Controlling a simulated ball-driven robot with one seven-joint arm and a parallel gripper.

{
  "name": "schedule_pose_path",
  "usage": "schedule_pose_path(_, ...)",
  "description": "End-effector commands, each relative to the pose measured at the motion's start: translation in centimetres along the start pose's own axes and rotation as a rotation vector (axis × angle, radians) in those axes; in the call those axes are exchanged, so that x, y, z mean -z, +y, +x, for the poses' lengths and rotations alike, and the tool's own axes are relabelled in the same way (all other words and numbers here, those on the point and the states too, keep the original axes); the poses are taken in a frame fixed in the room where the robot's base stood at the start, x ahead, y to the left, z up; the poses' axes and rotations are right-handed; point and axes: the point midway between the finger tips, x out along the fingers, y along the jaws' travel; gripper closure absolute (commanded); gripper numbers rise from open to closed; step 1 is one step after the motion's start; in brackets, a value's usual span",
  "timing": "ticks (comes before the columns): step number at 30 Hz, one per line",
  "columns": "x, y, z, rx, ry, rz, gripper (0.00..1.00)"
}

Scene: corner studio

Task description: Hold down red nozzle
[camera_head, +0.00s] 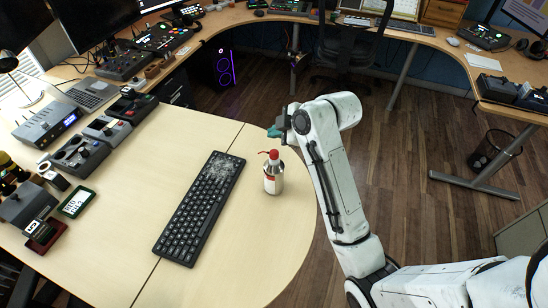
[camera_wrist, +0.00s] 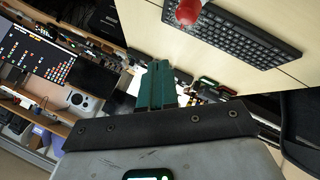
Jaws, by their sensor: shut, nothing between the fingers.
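A small bottle (camera_head: 273,184) with a white and silver body stands upright on the light wooden desk, right of the keyboard. Its red nozzle (camera_head: 273,156) is on top, with a thin red spout pointing left. In the wrist view, the red nozzle (camera_wrist: 188,11) shows at the top edge; the bottle's body is mostly out of that frame. My gripper (camera_head: 274,131) is above and beyond the nozzle in the head view, apart from it. In the wrist view, its teal fingers (camera_wrist: 157,80) are together with nothing between them.
A black keyboard (camera_head: 201,208) lies left of the bottle. Several control consoles (camera_head: 80,155) and a small green-framed display (camera_head: 76,202) line the desk's left side. The desk's curved edge is close right of the bottle. The desk between keyboard and bottle is clear.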

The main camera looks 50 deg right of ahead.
Motion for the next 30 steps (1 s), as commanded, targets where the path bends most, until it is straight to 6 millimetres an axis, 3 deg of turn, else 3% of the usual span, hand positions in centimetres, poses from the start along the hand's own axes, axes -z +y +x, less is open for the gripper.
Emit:
schedule_pose_path(3, -1.3, -1.2, 1.6, 0.000, -0.001, 0.001, 1.00)
schedule_pose_path(9, -2.0, -2.0, 2.7, 0.001, 0.000, 0.000, 1.00)
schedule_pose_path(30, -2.1, -2.1, 2.9, 0.000, 0.000, 0.001, 1.00)
